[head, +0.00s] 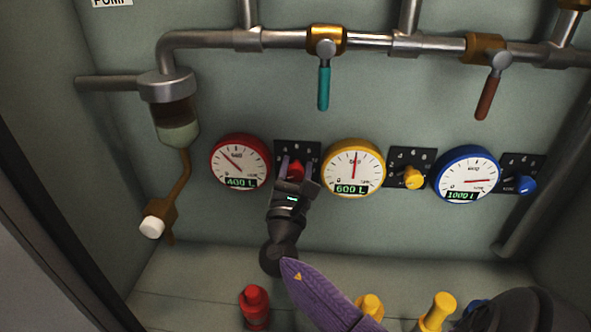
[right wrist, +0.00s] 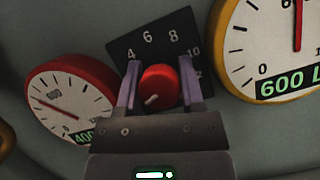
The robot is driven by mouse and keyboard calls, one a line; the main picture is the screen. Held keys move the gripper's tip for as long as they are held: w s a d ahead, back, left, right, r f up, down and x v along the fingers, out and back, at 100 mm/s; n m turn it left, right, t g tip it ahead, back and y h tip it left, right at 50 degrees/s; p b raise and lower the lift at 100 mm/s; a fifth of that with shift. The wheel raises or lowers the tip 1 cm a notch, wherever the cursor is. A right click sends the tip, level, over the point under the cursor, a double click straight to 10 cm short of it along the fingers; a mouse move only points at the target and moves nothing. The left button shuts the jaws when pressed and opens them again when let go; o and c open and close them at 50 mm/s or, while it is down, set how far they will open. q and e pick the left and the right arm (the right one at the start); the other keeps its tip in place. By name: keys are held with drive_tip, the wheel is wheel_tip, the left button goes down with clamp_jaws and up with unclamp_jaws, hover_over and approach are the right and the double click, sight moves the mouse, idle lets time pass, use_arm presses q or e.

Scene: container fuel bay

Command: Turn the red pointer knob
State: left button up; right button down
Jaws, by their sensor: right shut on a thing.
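The red pointer knob (head: 296,171) sits on a dark numbered plate (head: 284,147) on the back wall, between the red and yellow gauges. My right gripper (head: 296,168) reaches up to it, its two purple fingers on either side of the knob and shut on it. In the right wrist view the knob (right wrist: 158,86) shows between the fingers (right wrist: 158,88), with a pale pointer mark toward its lower left. The plate (right wrist: 148,48) shows the numbers 4, 6, 8 and 10; its lower part is hidden. My left gripper is not in view.
The red gauge (head: 240,162) reads 400 L, the yellow gauge (head: 353,168) 600 L and the blue gauge (head: 467,174) 1000 L. A yellow knob (head: 413,178) and a blue knob (head: 525,185) are to the right. Teal (head: 323,88) and brown (head: 488,95) valve levers hang above.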

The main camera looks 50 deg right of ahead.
drive_tip(key=m+g+b, duration=0.1)
drive_tip(key=m+g, duration=0.1)
drive_tip(key=m, duration=0.1)
drive_tip(key=shift+f+m+h, duration=0.15)
drive_tip(key=shift+m+h, duration=0.15)
drive_tip(key=m+g+b, duration=0.1)
drive_tip(key=m+g, duration=0.1)
drive_tip(key=m, duration=0.3)
drive_tip(key=m+g, duration=0.1)
drive_tip(key=m, duration=0.2)
drive_tip(key=shift+g, duration=0.3)
drive_tip(key=m+g, duration=0.1)
drive_tip(key=m, duration=0.3)
drive_tip(key=shift+y, duration=0.4)
drive_tip(key=shift+m+g+y, duration=0.3)
drive_tip(key=shift+m, duration=0.6)
drive_tip(key=shift+r, duration=0.2)
